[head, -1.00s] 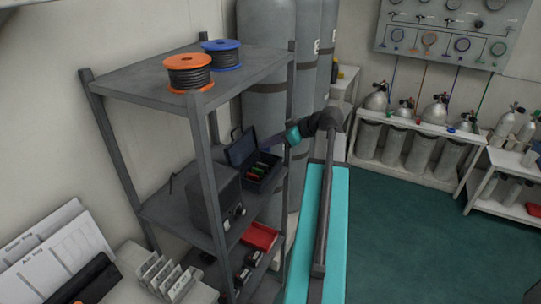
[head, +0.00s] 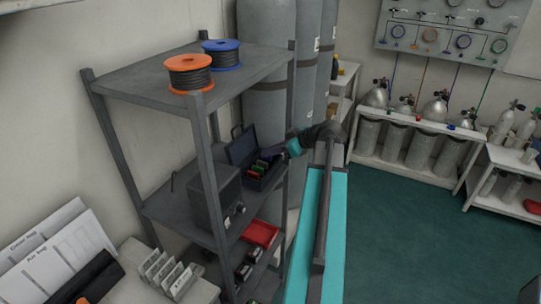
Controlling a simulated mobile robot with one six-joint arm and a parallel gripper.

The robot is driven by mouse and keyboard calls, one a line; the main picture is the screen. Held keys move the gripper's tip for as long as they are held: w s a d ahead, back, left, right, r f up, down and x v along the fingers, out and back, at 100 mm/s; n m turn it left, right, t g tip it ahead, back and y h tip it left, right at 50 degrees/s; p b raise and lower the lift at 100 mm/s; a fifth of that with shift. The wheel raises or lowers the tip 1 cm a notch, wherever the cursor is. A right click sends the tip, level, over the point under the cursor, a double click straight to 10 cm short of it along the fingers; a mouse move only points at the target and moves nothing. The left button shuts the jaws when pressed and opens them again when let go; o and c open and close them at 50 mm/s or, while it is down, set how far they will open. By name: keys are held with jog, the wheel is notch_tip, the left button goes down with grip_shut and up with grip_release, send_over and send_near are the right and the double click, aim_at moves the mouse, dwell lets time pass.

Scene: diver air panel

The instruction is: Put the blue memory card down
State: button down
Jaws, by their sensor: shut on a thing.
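My gripper (head: 272,153) reaches in from the right to the middle shelf, with its dark fingers at the right side of an open dark case (head: 257,183). The case has its lid (head: 242,145) raised at the back and holds a row of small coloured cards (head: 261,167), red, green and orange among them. My gripper is shut on the blue memory card, just above the right end of this row. The card is too small and dark here to make out between the fingers. I cannot tell whether it touches the case.
A dark grey box (head: 216,196) stands left of the case on the shelf. A shelf post (head: 214,190) rises in front. An orange spool (head: 190,72) and a blue spool (head: 221,53) sit on the top shelf. A red tray (head: 261,233) lies below. Tall grey cylinders (head: 267,60) stand behind.

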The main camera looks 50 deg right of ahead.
jog(key=shift+f, duration=1)
jog(key=shift+f, duration=0.1)
jog(key=c, duration=2.2)
grip_release()
jog(key=shift+p, duration=0.3)
jog(key=shift+b+v, duration=1.65)
jog(key=shift+v, duration=4.4)
